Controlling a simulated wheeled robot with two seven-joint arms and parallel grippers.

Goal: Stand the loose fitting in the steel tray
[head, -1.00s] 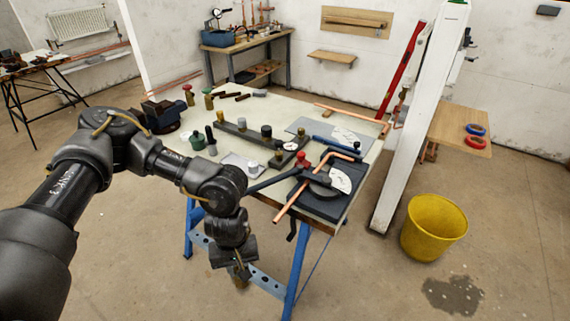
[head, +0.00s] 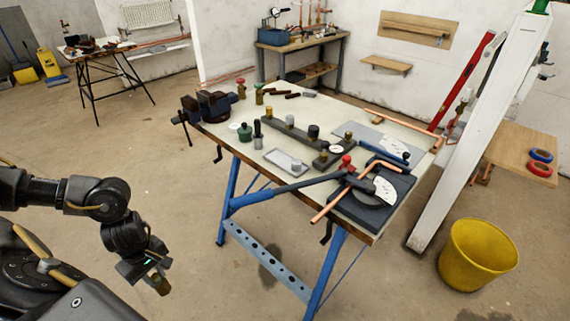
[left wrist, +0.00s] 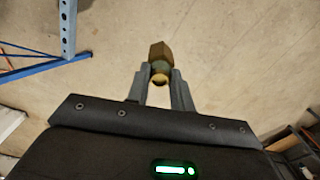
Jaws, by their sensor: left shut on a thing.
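My left gripper (head: 153,270) is at the lower left of the head view, over the floor and apart from the bench. It is shut on a brass fitting (head: 161,286), which hangs below the fingers. In the left wrist view the fitting (left wrist: 158,50) sits between the two fingertips (left wrist: 159,74), with bare floor beyond. The steel tray (head: 278,156) is a shallow grey tray near the front edge of the bench top. A small grey cylinder (head: 295,165) stands at its right end. My right gripper is not in view.
The bench (head: 225,130) holds a vise (head: 209,105), a dark rail with several fittings (head: 290,130), and a pipe bender (head: 375,200) with copper pipe. The bender's blue handle (head: 252,199) juts out past the front edge. A yellow bucket (head: 478,255) stands on the floor at right.

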